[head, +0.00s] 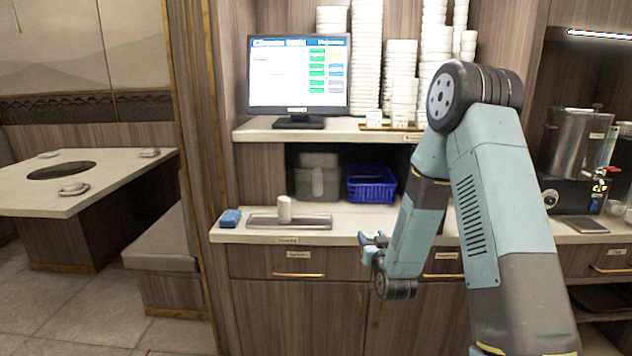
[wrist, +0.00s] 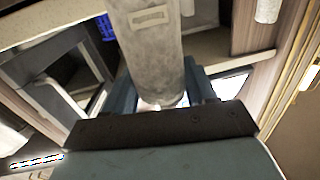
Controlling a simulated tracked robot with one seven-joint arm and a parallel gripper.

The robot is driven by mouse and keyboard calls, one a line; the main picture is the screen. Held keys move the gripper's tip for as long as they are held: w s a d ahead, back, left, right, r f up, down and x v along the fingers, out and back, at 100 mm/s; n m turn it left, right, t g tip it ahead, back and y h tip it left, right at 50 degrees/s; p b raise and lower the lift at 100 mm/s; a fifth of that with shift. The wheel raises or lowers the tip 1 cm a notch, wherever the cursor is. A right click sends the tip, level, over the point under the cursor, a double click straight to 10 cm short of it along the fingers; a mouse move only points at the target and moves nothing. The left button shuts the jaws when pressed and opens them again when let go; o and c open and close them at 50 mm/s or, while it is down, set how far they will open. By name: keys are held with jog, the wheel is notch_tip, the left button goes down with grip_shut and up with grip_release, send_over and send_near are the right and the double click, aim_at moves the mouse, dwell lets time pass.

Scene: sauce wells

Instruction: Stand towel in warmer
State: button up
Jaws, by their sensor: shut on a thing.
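My gripper (head: 372,240) is in front of the counter edge, right of the long metal tray, pointing up and left. In the wrist view my gripper (wrist: 162,98) is shut on a pale grey cylinder with a small label, which looks like the rolled towel (wrist: 148,50). In the head view this towel is too small and hidden to make out. A low metal tray (head: 262,222), perhaps the warmer, lies on the counter. One white roll (head: 285,208) stands upright at its middle.
A folded blue cloth (head: 230,218) lies left of the tray. A blue basket (head: 371,184) and a grey bin (head: 317,182) stand behind, under the shelf. A monitor (head: 298,75) and tall cup stacks stand above. A steel pot (head: 578,142) is at the right.

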jog(key=d+f+h, duration=0.1)
jog(key=d+f, duration=0.5)
jog(key=f, duration=0.6)
jog(key=shift+s+d+m+h, duration=0.2)
jog(key=shift+s+m+h, duration=0.2)
jog(key=shift+s, duration=0.05)
